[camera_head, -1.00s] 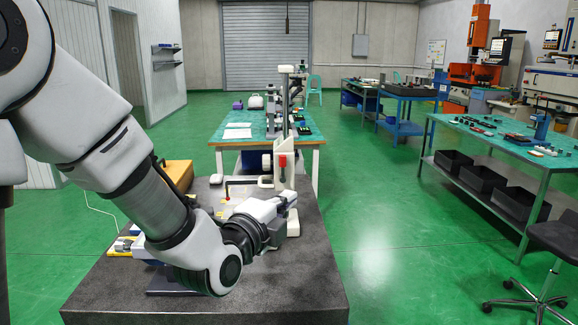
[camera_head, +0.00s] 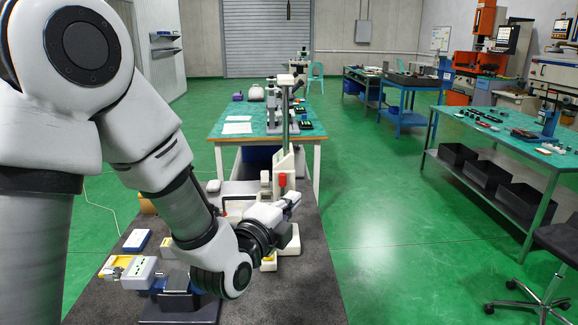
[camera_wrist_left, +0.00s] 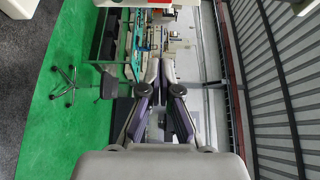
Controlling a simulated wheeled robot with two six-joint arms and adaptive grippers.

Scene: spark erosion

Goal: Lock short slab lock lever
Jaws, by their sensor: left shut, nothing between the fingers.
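My left gripper (camera_head: 288,203) is shut and empty, held above the dark slab (camera_head: 296,288), pointing right and away. Its two fingers also show close together in the left wrist view (camera_wrist_left: 160,72). Just behind it stands a pale upright stand (camera_head: 283,150) with a red part (camera_head: 282,181) on its column. A dark red bent bar (camera_head: 222,205) lies low to the stand's left, partly behind my arm. I cannot tell which part is the short slab lock lever. It does not show clearly in either view. My right gripper is not in view.
A white and yellow device (camera_head: 138,268) and a blue-edged white box (camera_head: 137,240) sit on the slab at left. A green-topped table (camera_head: 225,128) with a microscope stands behind. A workbench (camera_head: 500,140) and stool (camera_head: 545,240) are at right. Open green floor lies between.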

